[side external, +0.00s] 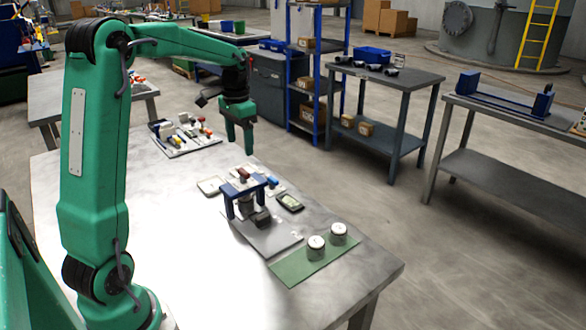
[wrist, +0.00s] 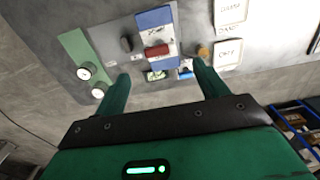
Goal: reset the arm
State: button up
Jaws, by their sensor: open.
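My gripper (side external: 240,148) hangs above the table, behind the press in the side view, fingers down and apart with nothing between them. The fingers also show in the wrist view (wrist: 162,82). The press (side external: 250,188) has a blue frame and stands on a grey plate (side external: 275,240). In the wrist view the blue press (wrist: 155,22) has a red part (wrist: 159,50) on it and a dark round part (wrist: 127,44) beside it. Two white-topped canisters (side external: 317,248) (side external: 338,234) stand upright on a green mat (side external: 290,272).
A small dark device (side external: 289,202) lies beside the press, and a pale tray (side external: 210,187) lies left of it. A tray of small parts (side external: 185,136) is farther back. The table's left part is clear. Other benches (side external: 385,80) and a blue-framed shelf stand beyond the table.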

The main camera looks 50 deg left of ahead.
jog(key=shift+d, duration=0.1)
jog(key=shift+s+d+r, duration=0.1)
jog(key=shift+d+r, duration=0.1)
jog(key=shift+d, duration=0.05)
jog(key=s+d+r+t, duration=0.1)
jog(key=s+d+r, duration=0.15)
jog(key=d, duration=0.35)
jog(key=s+d+r+t, duration=0.1)
jog(key=s+d+r, duration=0.1)
jog(key=s+d, duration=0.25)
jog(key=s+d+f+t, duration=0.1)
jog(key=s+d+t, duration=0.2)
jog(key=s+d, duration=0.7)
jog(key=shift+d+f+t, duration=0.15)
jog(key=shift+f+t, duration=0.15)
jog(key=shift+f, duration=0.1)
